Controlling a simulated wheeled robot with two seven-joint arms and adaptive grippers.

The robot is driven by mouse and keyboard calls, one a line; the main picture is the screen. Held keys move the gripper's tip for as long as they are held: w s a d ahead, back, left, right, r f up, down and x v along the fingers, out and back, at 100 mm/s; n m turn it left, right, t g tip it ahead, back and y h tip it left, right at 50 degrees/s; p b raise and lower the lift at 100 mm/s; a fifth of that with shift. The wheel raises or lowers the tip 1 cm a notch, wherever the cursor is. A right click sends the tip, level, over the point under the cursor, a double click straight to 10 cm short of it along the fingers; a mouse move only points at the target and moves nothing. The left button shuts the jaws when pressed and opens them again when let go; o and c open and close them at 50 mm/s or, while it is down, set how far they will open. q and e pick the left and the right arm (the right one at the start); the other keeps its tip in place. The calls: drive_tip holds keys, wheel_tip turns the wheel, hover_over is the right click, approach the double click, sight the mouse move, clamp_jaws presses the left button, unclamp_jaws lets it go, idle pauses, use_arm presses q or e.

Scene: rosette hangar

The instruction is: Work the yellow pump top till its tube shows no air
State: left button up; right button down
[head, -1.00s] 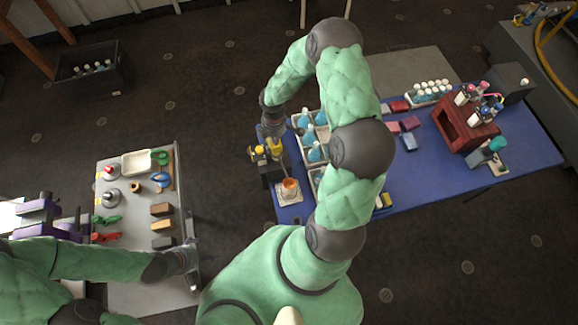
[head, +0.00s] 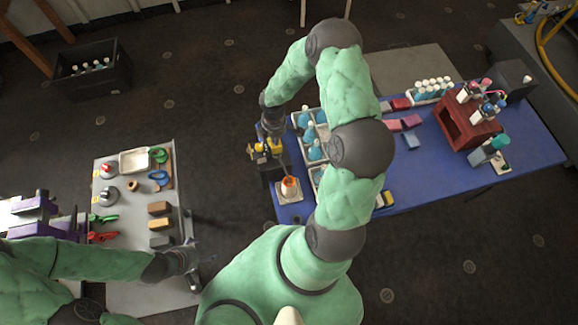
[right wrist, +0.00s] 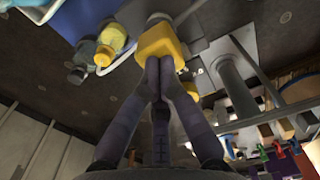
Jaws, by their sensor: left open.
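Two yellow pump tops (head: 259,148) stand close together at the left end of the blue table, under my right gripper (head: 271,137). In the right wrist view, a blocky yellow top (right wrist: 160,41) is right at the fingertips of my right gripper (right wrist: 161,62). Its fingers are together with nothing visible between them; whether they touch the top is unclear. A second yellow top (right wrist: 108,48) is to the left. The tube and any air in it are too small to make out. My left gripper (head: 190,262) is open and empty at the grey cart's right edge.
An orange cup (head: 289,184) stands on a white base by the pumps. Bottles with blue contents (head: 314,150) stand in a tray beside them, partly behind my right arm. The grey cart (head: 125,285) holds tools and blocks. Open floor lies between cart and blue table (head: 455,172).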

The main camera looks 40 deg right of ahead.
wheel_tip(320, 180, up, 10)
drive_tip(key=p, duration=0.7)
drive_tip(key=shift+r+p, duration=0.25)
drive_tip(key=shift+p, duration=0.15)
idle(0.6)
idle(0.8)
drive_tip(key=shift+f+b, duration=3.25)
drive_tip(key=shift+b, duration=2.05)
drive_tip(key=shift+f, duration=0.2)
drive_tip(key=shift+f+b, duration=0.3)
drive_tip(key=shift+b, duration=0.1)
